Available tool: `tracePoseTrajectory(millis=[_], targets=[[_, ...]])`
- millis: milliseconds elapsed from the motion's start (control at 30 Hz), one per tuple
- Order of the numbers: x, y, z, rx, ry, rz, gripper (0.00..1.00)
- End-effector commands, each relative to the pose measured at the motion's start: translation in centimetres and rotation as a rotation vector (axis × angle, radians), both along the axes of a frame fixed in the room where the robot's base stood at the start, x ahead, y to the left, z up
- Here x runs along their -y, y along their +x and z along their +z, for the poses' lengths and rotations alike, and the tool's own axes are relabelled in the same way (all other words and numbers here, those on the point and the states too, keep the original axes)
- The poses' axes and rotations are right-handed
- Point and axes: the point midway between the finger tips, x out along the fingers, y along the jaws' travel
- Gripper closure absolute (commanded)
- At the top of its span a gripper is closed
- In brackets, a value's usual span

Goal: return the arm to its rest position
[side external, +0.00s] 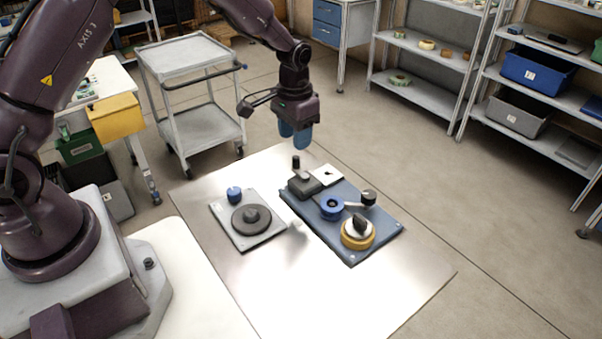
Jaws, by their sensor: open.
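My gripper (297,137) hangs above the far edge of the metal work table (300,291), with its blue fingers pointing down. It is open and nothing shows between the fingers. It is above and behind a blue plate (377,240) that carries a blue reel (331,206), a yellow reel with a black knob (358,233), a dark block (304,184) and a small black knob (369,197). To the left, a grey plate (262,239) carries a dark round disc with a hub (251,219) and a blue knob (235,194).
A grey two-shelf cart (190,60) stands behind the table at the left. A yellow bin (115,117) is at the far left. Shelves with blue and grey bins (538,69) line the right back. The table's front part is bare, and floor lies open to the right.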

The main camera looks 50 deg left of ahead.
Motion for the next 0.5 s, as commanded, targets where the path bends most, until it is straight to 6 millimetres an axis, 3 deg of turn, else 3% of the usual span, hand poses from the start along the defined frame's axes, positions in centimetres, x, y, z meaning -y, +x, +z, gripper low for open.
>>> tracePoseTrajectory(millis=[300,433,500], targets=[[0.0,-0.1,0.1,-0.005,0.000,0.007,0.57],[0.2,-2.4,-0.6,-0.067,-0.006,0.021,0.57],[0.5,-3.9,0.8,-0.080,-0.007,0.029,0.57]])
